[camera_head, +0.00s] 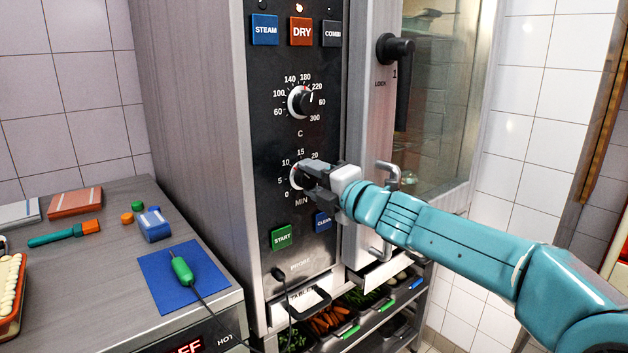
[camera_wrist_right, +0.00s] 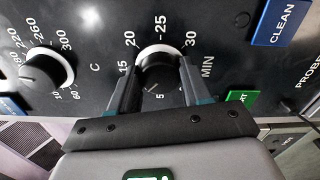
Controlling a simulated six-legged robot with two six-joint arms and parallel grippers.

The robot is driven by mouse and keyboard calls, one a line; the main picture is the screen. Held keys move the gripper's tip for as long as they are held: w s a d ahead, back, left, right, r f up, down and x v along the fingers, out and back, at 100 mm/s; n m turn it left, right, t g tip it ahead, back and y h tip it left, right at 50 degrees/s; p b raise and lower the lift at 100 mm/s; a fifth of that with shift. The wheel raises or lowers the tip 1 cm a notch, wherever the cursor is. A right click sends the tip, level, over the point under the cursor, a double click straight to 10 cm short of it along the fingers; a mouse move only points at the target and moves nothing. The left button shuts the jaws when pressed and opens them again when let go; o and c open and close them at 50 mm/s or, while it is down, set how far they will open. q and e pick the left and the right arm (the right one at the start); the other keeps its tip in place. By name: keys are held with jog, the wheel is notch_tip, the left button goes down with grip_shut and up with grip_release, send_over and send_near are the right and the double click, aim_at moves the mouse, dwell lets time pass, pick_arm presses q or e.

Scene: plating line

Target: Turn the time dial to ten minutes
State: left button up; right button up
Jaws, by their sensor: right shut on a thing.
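The time dial (camera_head: 294,178) is a black knob with a pale ring on the dark oven panel, marked MIN, below the temperature dial. My right gripper (camera_head: 312,176) reaches it from the right and is shut on it. In the right wrist view the time dial (camera_wrist_right: 157,70) sits between the two fingers of my right gripper (camera_wrist_right: 157,85), one on each side. The numbers 15, 20, 25 and 30 show around it. The gripper covers part of the scale, and I cannot read the dial's setting. My left gripper is not in view.
The temperature dial (camera_head: 300,102) is above, with STEAM, DRY (camera_head: 301,32) and COMBI buttons higher up. START (camera_head: 281,237) and CLEAN (camera_head: 323,221) buttons sit close below. The door handle (camera_head: 395,48) sticks out at right. A counter (camera_head: 110,290) with tools stands at left.

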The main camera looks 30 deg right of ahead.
jog(key=o, duration=1.1)
jog(key=shift+c, duration=0.2)
jog(key=shift+s, duration=0.1)
jog(key=s+d+p, duration=0.1)
jog(key=s, duration=1.5)
jog(key=shift+d, duration=0.1)
